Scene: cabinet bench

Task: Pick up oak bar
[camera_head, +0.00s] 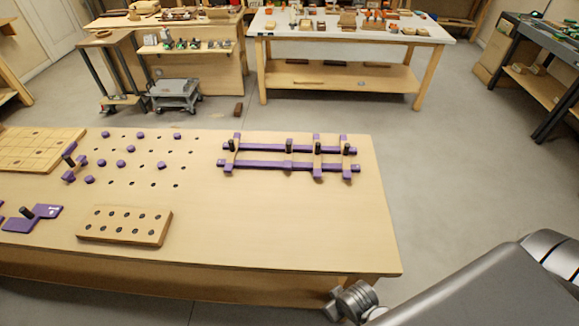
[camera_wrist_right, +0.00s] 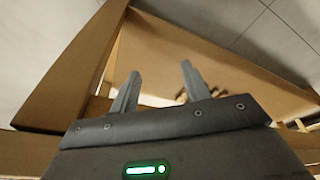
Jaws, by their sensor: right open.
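I cannot tell for certain which piece is the oak bar. A thick pale wood block (camera_head: 125,225) with two rows of dark holes lies flat near the front left of the bench. A purple frame (camera_head: 262,165) with two long rails, short tan-and-purple crosspieces and dark knobs lies at the bench's back right. My right gripper (camera_wrist_right: 160,75) is open and empty in the right wrist view, with wooden panels and edges beyond its fingers. In the head view my right arm comes in from the lower right, beyond the bench's front right corner. My left gripper is not in view.
The bench top (camera_head: 320,225) is clear at the right and front middle. Purple pegs (camera_head: 161,165) and holes fill its back left. A slatted wood panel (camera_head: 40,148) and a purple plate with a dark knob (camera_head: 28,217) lie at the left. Other tables stand behind.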

